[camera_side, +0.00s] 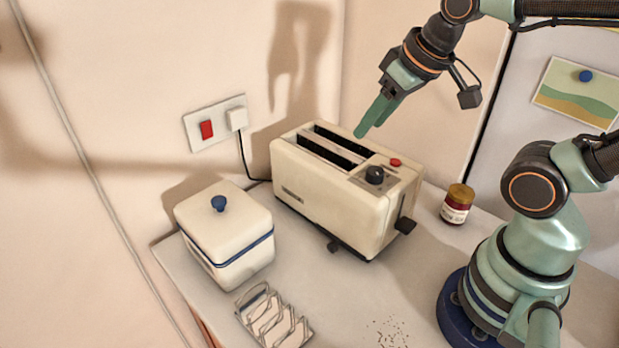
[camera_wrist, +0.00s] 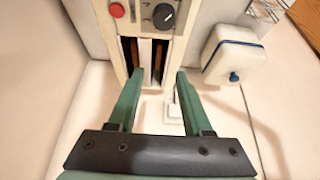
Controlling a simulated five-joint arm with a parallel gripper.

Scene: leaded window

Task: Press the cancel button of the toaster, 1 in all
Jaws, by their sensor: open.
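The cream toaster (camera_side: 325,205) stands upright on the counter against the wall, with two long slots in its top. A round red button (camera_side: 395,162) sits on the top panel beside a black knob (camera_side: 375,175). In the wrist view the red button (camera_wrist: 117,10) is at the top edge, left of the knob (camera_wrist: 163,16). My gripper (camera_side: 368,122) is above the toaster, pointing down, near the slots and apart from the button. In the wrist view my gripper (camera_wrist: 155,85) is open and empty, its fingers on either side of the toaster's slotted end.
A cream lidded box (camera_side: 225,240) stands left of the toaster, a wire toast rack (camera_side: 272,318) in front of it. A jar (camera_side: 457,204) stands right of the toaster. A black lever (camera_side: 405,225) juts from the toaster's end. Crumbs lie on the clear front counter.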

